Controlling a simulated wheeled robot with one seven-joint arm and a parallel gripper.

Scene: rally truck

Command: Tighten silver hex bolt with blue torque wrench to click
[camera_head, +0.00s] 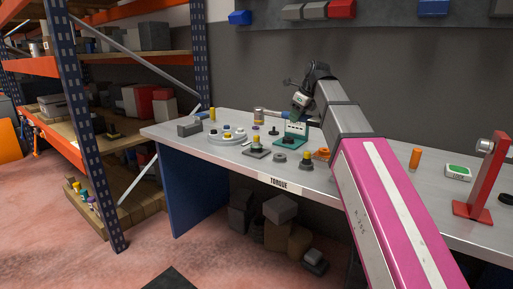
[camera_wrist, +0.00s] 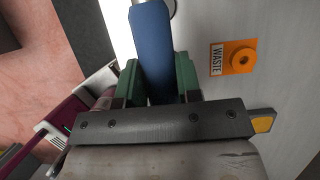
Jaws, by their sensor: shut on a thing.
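In the wrist view, the green fingers of my gripper (camera_wrist: 157,80) are shut on the blue handle of the torque wrench (camera_wrist: 152,38), one finger on each side. The handle runs up toward the top edge, where a bit of silver shaft shows; the wrench's head is out of view. In the head view, my gripper is over the middle of the bench, partly hidden by my arm and hard to make out. A red stand (camera_head: 479,190) at the right carries a grey round part (camera_head: 487,145) at its top. I cannot make out a silver hex bolt for certain.
The grey bench (camera_head: 225,155) carries a round tray (camera_head: 227,139), a teal fixture (camera_head: 290,141), small knobbed parts and an orange cylinder (camera_head: 415,158). Orange shelving (camera_head: 95,135) stands left. Bench space between cylinder and red stand is partly clear.

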